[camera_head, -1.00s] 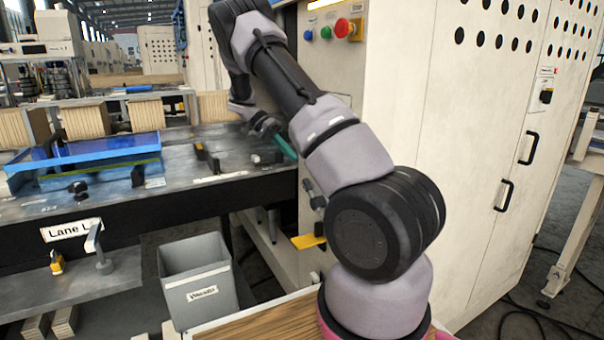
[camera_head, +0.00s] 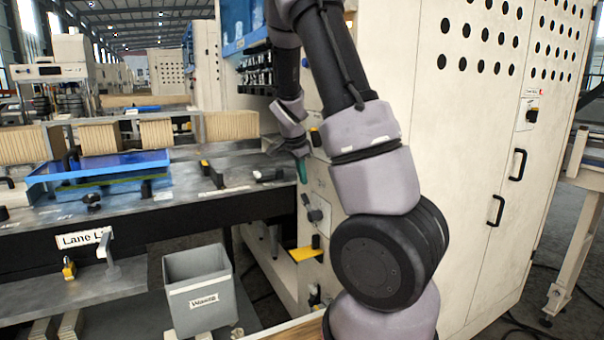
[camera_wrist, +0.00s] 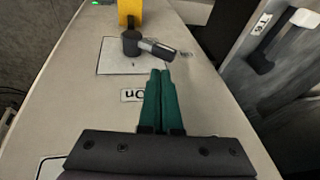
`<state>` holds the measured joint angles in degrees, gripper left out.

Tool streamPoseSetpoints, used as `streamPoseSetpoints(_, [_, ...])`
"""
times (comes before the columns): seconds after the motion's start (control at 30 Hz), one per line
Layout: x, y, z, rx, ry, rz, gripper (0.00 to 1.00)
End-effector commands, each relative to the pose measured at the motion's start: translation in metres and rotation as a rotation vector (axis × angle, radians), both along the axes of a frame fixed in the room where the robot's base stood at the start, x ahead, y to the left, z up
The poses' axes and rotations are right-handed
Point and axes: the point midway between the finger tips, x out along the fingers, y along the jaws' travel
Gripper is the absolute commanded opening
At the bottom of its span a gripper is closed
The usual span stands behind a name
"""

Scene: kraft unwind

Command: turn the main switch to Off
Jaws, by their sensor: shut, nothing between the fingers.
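The switch also shows in the head view (camera_head: 313,213). My gripper (camera_wrist: 161,73) has green fingers, shut and empty. Its tips are just below the handle in the wrist view; I cannot tell whether they touch it. In the head view my gripper (camera_head: 302,172) points down above the switch.
A yellow bracket (camera_head: 305,253) sticks out below the switch. The dark conveyor table (camera_head: 225,200) is to the left, with a grey waste bin (camera_head: 198,295) below it. Another knob (camera_head: 532,115) is on the cabinet's right-hand face.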

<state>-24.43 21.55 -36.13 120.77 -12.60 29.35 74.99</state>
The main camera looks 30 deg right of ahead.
Motion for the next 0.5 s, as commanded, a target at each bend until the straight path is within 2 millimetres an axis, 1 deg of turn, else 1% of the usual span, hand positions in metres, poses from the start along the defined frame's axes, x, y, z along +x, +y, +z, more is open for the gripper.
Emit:
streamPoseSetpoints(0.03, [0.001,-0.005,-0.01,-0.001,0.004,-0.004,0.0])
streamPoseSetpoints(0.2, [0.008,-0.012,-0.036,-0.001,0.003,-0.002,0.0])
streamPoseSetpoints(0.33, [0.012,-0.016,-0.048,-0.001,0.003,0.0,0.0])
streamPoseSetpoints(0.5, [0.013,-0.017,-0.054,0.0,0.001,0.001,0.0])
